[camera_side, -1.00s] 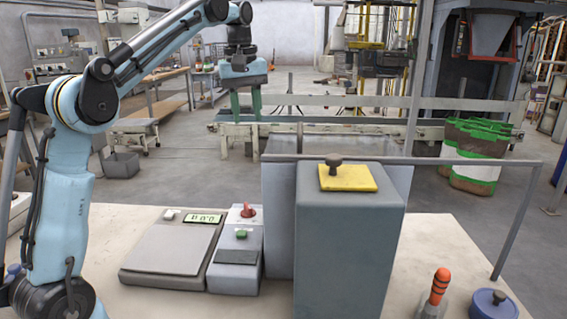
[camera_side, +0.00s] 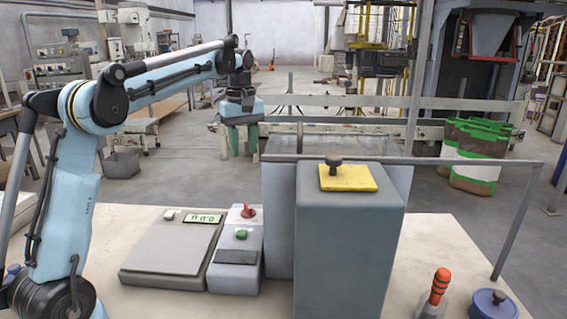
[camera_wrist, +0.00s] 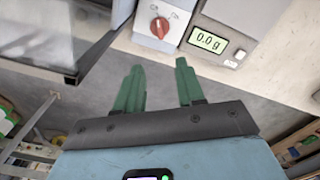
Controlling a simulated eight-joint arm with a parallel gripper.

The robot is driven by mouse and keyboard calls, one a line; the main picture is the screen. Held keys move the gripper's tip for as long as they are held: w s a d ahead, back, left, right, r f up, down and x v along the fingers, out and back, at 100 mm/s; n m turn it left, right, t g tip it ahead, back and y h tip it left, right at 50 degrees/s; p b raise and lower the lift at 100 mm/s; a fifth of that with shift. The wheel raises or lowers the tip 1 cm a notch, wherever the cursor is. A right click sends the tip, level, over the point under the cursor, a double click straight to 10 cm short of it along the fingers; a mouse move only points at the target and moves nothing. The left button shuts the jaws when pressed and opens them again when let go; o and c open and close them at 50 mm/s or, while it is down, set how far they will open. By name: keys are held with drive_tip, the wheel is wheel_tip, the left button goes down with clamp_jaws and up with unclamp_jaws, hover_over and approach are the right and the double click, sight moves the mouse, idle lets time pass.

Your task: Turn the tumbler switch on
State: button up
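The tumbler switch has a small red lever (camera_side: 247,210) on the sloped top of a narrow grey control box (camera_side: 228,272). In the wrist view its red knob (camera_wrist: 160,28) sits on a pale panel with small markings on both sides, too small to read. My gripper (camera_side: 239,157) hangs fingers down above and behind the box in the side view. In the wrist view my green fingers (camera_wrist: 160,65) are spread apart, empty, and short of the knob. A green button (camera_side: 241,234) sits below the lever.
A scale (camera_side: 170,252) with a 0.0 g display (camera_wrist: 210,39) adjoins the control box. An orange-handled tool (camera_side: 440,283) and blue lidded pot (camera_side: 492,305) lie front right.

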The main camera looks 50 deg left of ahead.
sight(247, 204)
wheel_tip(247, 204, down, 16)
drive_tip(key=shift+f, duration=0.1)
idle(0.6)
drive_tip(key=shift+c, duration=0.3)
clamp_jaws()
